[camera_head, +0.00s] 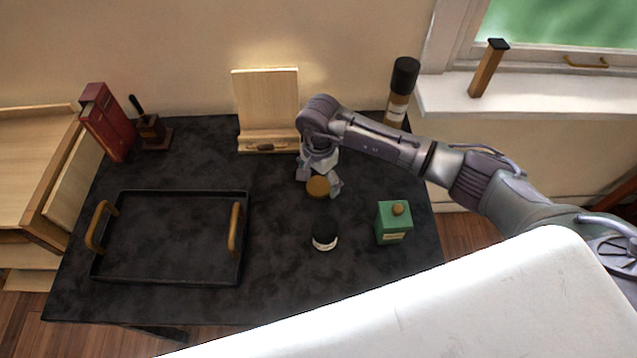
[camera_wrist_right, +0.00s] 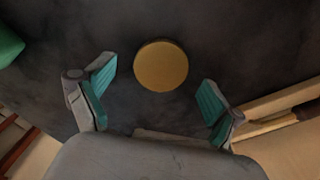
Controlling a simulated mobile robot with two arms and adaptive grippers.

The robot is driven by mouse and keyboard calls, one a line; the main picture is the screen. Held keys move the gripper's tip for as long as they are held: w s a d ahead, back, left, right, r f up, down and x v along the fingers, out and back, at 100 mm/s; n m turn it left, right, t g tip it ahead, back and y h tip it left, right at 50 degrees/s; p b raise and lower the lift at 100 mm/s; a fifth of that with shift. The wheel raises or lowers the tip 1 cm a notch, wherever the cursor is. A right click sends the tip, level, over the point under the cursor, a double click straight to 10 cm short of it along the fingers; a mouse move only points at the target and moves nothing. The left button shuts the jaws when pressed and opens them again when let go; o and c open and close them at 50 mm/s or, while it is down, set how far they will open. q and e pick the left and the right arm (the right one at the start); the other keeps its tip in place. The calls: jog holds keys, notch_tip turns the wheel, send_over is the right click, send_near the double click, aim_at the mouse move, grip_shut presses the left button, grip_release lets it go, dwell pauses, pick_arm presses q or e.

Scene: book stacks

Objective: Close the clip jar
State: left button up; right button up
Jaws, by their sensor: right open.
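A round, flat brown-gold disc like a lid (camera_head: 318,188) is on the dark table at centre. It also shows in the right wrist view (camera_wrist_right: 161,66). My right gripper (camera_head: 320,181) is over it, with open fingers on either side; in the wrist view the fingers (camera_wrist_right: 157,80) look apart from the disc. A small round jar (camera_head: 324,236) with a black top and a white label stands nearer; I cannot tell whether its top is a lid or an opening. Which item is the clip jar is not clear. My left gripper is not in view.
A green box (camera_head: 393,223) with a brown knob stands at right. A black tray (camera_head: 170,281) with wooden handles fills the left. A wooden stand (camera_head: 266,100), a dark bottle (camera_head: 401,92) and a red book-like item (camera_head: 108,122) stand at the back.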

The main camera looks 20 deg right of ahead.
aim_at(319, 186)
jog(key=shift+f, duration=0.75)
jog(key=shift+c, duration=0.4)
jog(key=c, duration=0.8)
jog(key=shift+o, duration=0.2)
jog(key=shift+r, duration=0.1)
notch_tip(319, 186, up, 10)
jog(key=b, duration=0.1)
